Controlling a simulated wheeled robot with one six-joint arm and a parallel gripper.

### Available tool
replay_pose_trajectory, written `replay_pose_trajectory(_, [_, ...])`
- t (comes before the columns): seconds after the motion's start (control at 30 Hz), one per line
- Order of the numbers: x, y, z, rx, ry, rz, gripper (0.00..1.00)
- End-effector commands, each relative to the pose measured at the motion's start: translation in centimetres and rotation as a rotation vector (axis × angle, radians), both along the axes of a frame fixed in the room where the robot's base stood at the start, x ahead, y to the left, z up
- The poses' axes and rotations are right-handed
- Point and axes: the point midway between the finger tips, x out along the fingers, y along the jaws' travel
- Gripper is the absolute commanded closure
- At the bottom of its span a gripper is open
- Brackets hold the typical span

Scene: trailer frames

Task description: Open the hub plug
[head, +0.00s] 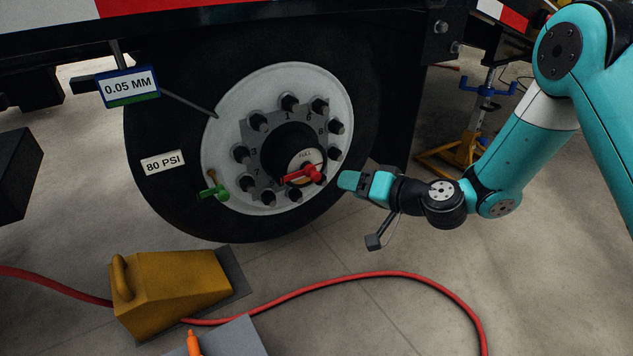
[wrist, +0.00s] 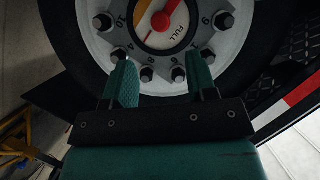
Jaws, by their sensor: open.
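The hub plug is a red handle (head: 302,175) on the round hub face (head: 293,153) at the middle of the wheel. In the wrist view the red plug (wrist: 162,18) sits on a pale dial marked "FULL", cut off by the top edge. My gripper (head: 352,181) is to the right of the plug in the head view, apart from it. In the wrist view my gripper (wrist: 160,80) shows two teal fingers spread apart with nothing between them. The hub lies beyond the fingertips.
Numbered lug nuts ring the hub on the white wheel disc (head: 222,125). A green valve (head: 213,192) is at lower left of the disc. A yellow wheel chock (head: 170,290) and red hose (head: 400,276) lie on the floor. A yellow jack stand (head: 462,155) stands behind my arm.

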Motion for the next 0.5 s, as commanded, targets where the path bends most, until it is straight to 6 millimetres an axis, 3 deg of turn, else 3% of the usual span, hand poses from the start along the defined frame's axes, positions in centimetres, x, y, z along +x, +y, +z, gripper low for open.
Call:
replay_pose_trajectory(0.3, [4.1, 5.6, -2.3, -0.001, -0.004, 0.005, 0.48])
replay_pose_trajectory(0.5, [5.8, 7.7, -3.0, -0.001, -0.001, 0.003, 0.48])
